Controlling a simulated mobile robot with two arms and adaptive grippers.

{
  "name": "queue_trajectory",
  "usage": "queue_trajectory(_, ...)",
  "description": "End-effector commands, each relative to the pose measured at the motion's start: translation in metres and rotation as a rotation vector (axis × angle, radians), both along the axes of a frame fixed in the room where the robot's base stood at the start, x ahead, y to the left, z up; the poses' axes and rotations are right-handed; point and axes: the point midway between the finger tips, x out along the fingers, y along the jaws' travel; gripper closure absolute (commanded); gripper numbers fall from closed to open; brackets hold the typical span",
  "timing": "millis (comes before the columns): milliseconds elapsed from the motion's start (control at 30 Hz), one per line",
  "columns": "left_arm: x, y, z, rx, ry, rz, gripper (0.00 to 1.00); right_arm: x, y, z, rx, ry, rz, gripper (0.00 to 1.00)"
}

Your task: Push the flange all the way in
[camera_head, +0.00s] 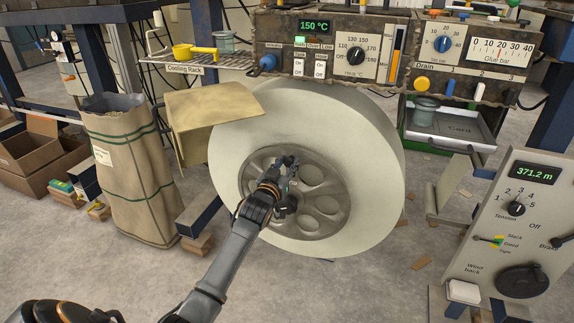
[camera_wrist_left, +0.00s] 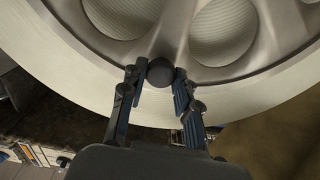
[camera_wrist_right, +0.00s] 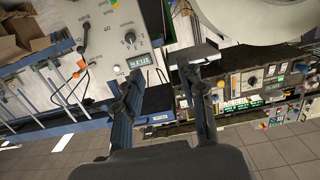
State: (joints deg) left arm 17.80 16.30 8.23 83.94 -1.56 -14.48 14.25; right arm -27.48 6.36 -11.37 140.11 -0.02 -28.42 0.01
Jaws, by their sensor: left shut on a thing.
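The flange (camera_head: 324,205) is a grey metal disc with several round holes, at the middle of the big cream roll (camera_head: 375,150) in the head view. In the left wrist view the flange (camera_wrist_left: 180,28) fills the top, with the cream roll's rim around it. My left gripper (camera_head: 290,163) reaches the flange face. In the left wrist view, my left gripper (camera_wrist_left: 154,80) is shut on a dark round knob (camera_wrist_left: 161,71) on the flange. The flange's depth in the roll is hard to judge. My right gripper (camera_wrist_right: 158,82) is open and empty, away from the flange.
A control box reading 150 °C (camera_head: 355,50) hangs above the roll. A paper sack (camera_head: 130,170) stands left. A panel reading 371.2 m (camera_head: 520,215) stands right. Floor in front is mostly clear.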

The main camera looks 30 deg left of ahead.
Motion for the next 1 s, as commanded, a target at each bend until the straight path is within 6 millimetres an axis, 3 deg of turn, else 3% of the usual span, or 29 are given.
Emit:
queue_trajectory(133, 0.005, 0.001, -0.001, -0.001, 0.000, 0.000, 1.00, 0.000, 0.000, 0.001, 0.005, -0.015, 0.001, 0.60)
queue_trajectory(500, 0.041, 0.009, -0.001, -0.002, 0.000, 0.000, 1.00, 0.003, 0.008, 0.049, 0.070, -0.269, 0.018, 0.60)
queue_trajectory(833, 0.043, 0.011, 0.002, 0.000, -0.003, 0.001, 1.00, 0.002, 0.008, 0.052, 0.073, -0.280, 0.018, 0.60)
queue_trajectory(867, 0.043, 0.011, 0.002, 0.000, -0.003, 0.001, 0.63, 0.002, 0.008, 0.052, 0.073, -0.280, 0.018, 0.60)
queue_trajectory(933, 0.042, 0.011, 0.002, 0.001, -0.003, 0.001, 0.49, 0.002, 0.008, 0.052, 0.072, -0.279, 0.018, 0.60)
queue_trajectory(1000, 0.042, 0.011, 0.001, 0.000, -0.002, 0.001, 0.47, 0.002, 0.008, 0.052, 0.072, -0.279, 0.018, 0.60)
